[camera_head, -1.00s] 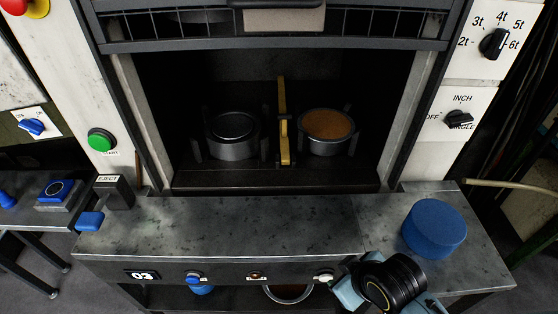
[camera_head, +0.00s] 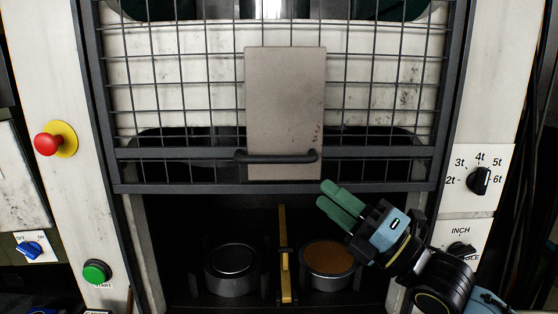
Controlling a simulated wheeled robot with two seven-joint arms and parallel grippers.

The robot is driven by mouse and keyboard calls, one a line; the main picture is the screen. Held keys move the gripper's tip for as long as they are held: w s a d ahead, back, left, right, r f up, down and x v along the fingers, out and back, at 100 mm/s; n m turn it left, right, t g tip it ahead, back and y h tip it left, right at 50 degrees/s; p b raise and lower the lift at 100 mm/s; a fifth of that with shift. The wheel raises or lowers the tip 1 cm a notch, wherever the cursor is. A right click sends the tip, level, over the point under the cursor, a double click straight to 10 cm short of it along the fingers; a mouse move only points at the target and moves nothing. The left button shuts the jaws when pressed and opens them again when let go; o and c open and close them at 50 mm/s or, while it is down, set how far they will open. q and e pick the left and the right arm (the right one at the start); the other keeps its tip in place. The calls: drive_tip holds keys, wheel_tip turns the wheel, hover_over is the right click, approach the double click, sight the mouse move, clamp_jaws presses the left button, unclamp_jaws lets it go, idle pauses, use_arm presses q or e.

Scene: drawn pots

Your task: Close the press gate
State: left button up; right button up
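The press gate is a dark-framed wire mesh (camera_head: 190,188) with a grey plate (camera_head: 285,95) and a black bar handle (camera_head: 278,158) low in its middle. It is raised, and the opening below it is uncovered. My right gripper (camera_head: 326,193), with green fingers, is just below the gate's bottom bar, right of and below the handle. It touches nothing that I can make out. Its fingers look slightly apart, with nothing between them. My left gripper is not in view.
Inside the opening stand a grey round pot (camera_head: 232,283) and a pot with brown filling (camera_head: 327,262), with a yellow upright bar (camera_head: 284,250) between them. A red button (camera_head: 47,143), a green button (camera_head: 95,272) and a tonnage dial (camera_head: 480,181) are on the side panels.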

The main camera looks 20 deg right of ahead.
sight(279, 160)
drive_tip(key=p+x, duration=0.3)
drive_tip(key=x, duration=0.8)
drive_tip(key=shift+s, duration=0.1)
drive_tip(key=shift+p+x, duration=0.3)
drive_tip(key=shift+x, duration=0.45)
drive_tip(key=shift+f, duration=0.1)
clamp_jaws()
